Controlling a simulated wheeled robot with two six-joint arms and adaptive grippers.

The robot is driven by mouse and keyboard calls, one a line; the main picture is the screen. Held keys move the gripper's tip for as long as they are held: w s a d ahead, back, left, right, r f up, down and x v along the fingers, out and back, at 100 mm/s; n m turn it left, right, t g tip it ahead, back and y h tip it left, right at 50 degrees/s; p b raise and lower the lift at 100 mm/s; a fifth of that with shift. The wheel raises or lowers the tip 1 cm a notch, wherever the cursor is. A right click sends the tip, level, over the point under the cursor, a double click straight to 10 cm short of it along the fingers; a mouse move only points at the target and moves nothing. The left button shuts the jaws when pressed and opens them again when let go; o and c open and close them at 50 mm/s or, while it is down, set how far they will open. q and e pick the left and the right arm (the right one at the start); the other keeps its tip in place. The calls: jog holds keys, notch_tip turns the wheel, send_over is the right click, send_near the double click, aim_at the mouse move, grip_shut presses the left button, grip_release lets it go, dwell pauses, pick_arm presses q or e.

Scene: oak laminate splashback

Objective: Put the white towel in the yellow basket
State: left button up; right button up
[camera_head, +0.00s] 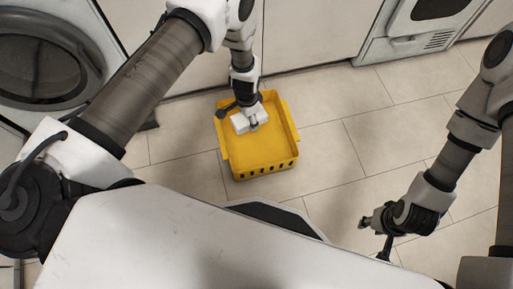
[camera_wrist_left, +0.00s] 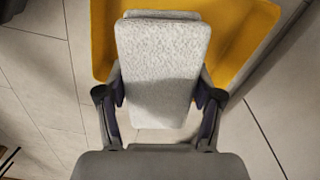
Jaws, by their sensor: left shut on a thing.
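The yellow basket (camera_head: 265,157) stands on the tiled floor in the head view, in front of my base. My left gripper (camera_head: 250,122) is above the basket's back-left part, shut on the white towel (camera_head: 241,124). In the left wrist view the towel (camera_wrist_left: 160,70) is a folded, pale block between the two fingers (camera_wrist_left: 160,108), with the basket's yellow edge (camera_wrist_left: 240,25) behind it. I cannot tell whether the towel touches the basket floor. My right gripper (camera_head: 376,230) is at the lower right, away from the basket; its finger opening is unclear.
A front-loading washing machine (camera_head: 45,65) stands at the left. Another white appliance (camera_head: 415,30) is at the back right, and white cabinet fronts (camera_head: 310,35) run along the back. The tiled floor (camera_head: 345,115) right of the basket is clear.

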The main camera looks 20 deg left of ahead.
aim_at(251, 145)
pick_arm(q)
jog(key=f+m+b, duration=0.1)
jog(key=f+b, duration=0.3)
jog(key=f, duration=0.3)
jog(key=f+m+b, duration=0.1)
jog(key=f+b, duration=0.3)
jog(key=f, duration=0.4)
jog(key=f+b, duration=0.4)
jog(key=f, duration=0.3)
jog(key=shift+w+f+m, duration=0.3)
jog(key=shift+w+m, duration=0.05)
jog(key=shift+m, duration=0.05)
jog(key=shift+r, duration=0.2)
jog(key=shift+c, duration=0.6)
jog(key=shift+f, duration=0.15)
jog(key=o, duration=1.3)
pick_arm(e)
notch_tip(251, 145, down, 16)
jog(key=shift+r, duration=0.25)
pick_arm(q)
notch_tip(251, 145, up, 12)
jog(key=p, duration=0.7)
pick_arm(e)
notch_tip(251, 145, up, 7)
